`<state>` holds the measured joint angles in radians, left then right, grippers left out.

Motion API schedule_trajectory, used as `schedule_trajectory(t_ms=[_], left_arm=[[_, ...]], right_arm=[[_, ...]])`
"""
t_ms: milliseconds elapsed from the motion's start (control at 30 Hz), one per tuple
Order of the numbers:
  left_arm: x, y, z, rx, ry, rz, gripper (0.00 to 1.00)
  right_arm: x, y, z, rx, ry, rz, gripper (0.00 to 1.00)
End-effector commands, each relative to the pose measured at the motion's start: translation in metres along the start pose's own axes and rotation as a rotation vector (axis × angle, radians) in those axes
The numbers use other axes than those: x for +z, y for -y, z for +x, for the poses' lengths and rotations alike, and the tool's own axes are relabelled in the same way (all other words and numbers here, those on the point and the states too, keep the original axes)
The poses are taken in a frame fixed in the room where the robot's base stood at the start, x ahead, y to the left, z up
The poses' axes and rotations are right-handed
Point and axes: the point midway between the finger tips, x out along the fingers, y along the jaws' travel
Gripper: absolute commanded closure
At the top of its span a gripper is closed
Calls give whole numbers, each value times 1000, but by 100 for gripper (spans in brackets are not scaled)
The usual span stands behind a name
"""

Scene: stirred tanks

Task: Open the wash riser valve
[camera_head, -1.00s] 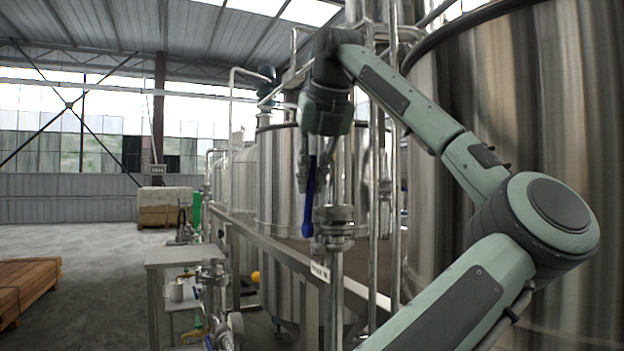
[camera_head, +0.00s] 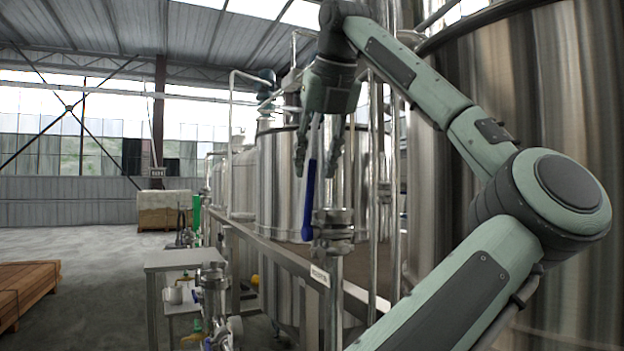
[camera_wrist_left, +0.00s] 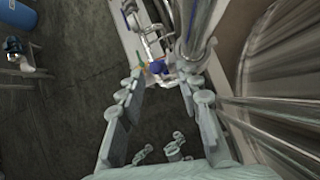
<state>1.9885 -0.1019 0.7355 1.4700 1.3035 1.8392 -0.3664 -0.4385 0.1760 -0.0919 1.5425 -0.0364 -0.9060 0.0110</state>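The wash riser valve (camera_head: 333,222) sits on a vertical steel pipe beside the tank platform. Its long blue lever handle (camera_head: 308,205) stands nearly upright along the pipe, its lower end by the valve's clamped flanges. In the head view the fingers appear on either side of the handle's upper part. In the left wrist view the open left gripper (camera_wrist_left: 164,78) shows a blue patch (camera_wrist_left: 156,67), likely the handle, between its fingertips. Contact cannot be told.
Large steel tanks (camera_head: 281,185) stand behind the valve and at the right. A platform rail (camera_head: 270,255) runs below it. The floor (camera_head: 90,245) at left is partly clear.

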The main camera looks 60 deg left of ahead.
Motion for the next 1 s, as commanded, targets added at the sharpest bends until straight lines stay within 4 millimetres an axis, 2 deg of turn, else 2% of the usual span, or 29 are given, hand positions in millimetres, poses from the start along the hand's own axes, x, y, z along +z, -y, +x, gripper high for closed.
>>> schedule_trajectory(t_ms=[33, 200, 400, 1000], left_arm=[[1, 0, -13, -2, 4, 2, 66], [1, 0, -47, -1, 3, 1, 66], [0, 0, -72, 0, 1, 2, 66], [0, 0, -77, 0, 1, 0, 66]], right_arm=[[0, 0, 0, 1, 0, 0, 60], [0, -1, 0, 1, 0, -1, 60], [0, -1, 0, 2, 0, -1, 60], [0, -1, 0, 2, 0, -1, 60]])
